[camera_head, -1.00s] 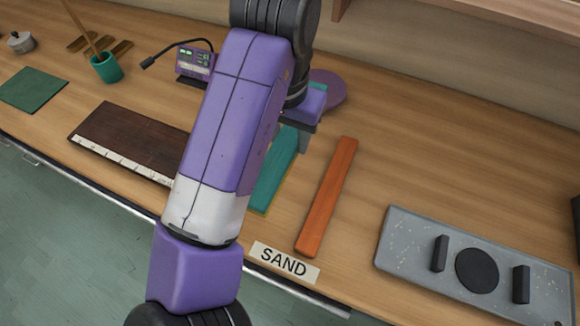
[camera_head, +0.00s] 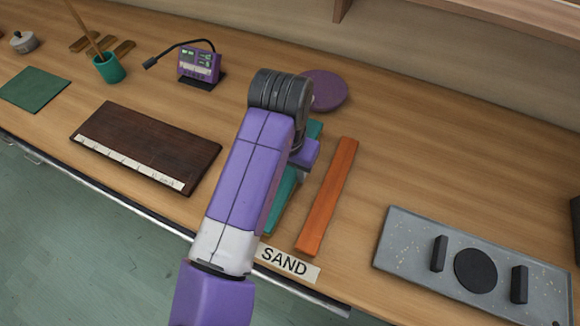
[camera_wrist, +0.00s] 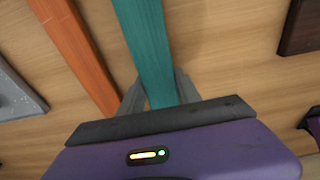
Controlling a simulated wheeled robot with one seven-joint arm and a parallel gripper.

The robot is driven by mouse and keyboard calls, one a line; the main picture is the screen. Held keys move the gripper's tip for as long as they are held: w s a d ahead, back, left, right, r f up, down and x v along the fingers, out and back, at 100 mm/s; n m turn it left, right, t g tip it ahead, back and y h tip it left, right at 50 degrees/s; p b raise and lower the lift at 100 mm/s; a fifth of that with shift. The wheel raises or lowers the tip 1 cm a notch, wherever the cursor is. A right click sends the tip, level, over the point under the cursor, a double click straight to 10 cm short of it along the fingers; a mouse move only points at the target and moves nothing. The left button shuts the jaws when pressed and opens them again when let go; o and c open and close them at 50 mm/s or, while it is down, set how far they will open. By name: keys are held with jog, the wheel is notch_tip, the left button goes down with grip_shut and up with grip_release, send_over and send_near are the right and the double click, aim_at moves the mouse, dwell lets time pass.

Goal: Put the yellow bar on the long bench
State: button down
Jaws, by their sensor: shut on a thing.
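I see no clearly yellow bar in these frames. A teal bar (camera_head: 284,200) lies on the long wooden bench (camera_head: 420,150), partly hidden by my arm. An orange bar (camera_head: 328,195) lies beside it on the right. My gripper (camera_wrist: 158,88) is shut on the teal bar (camera_wrist: 148,45) in the wrist view, with one finger on each side. The orange bar (camera_wrist: 78,50) is apart from the fingers, on the left there. In the head view my gripper is low over the bench, and its fingertips are mostly hidden.
A "SAND" label (camera_head: 285,263) lies at the front edge. A grey plate with black blocks (camera_head: 400,248) is on the right, a dark board (camera_head: 145,145) on the left. A purple disc (camera_head: 328,90) and a purple device (camera_head: 199,66) are behind. Bench behind the grey plate is clear.

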jog(key=shift+f, duration=0.1)
jog(key=c, duration=0.8)
grip_release()
jog(key=shift+c, duration=0.2)
notch_tip(320, 180, up, 12)
jog(key=s, duration=0.1)
jog(key=shift+s+a, duration=0.15)
jog(key=shift+a, duration=0.1)
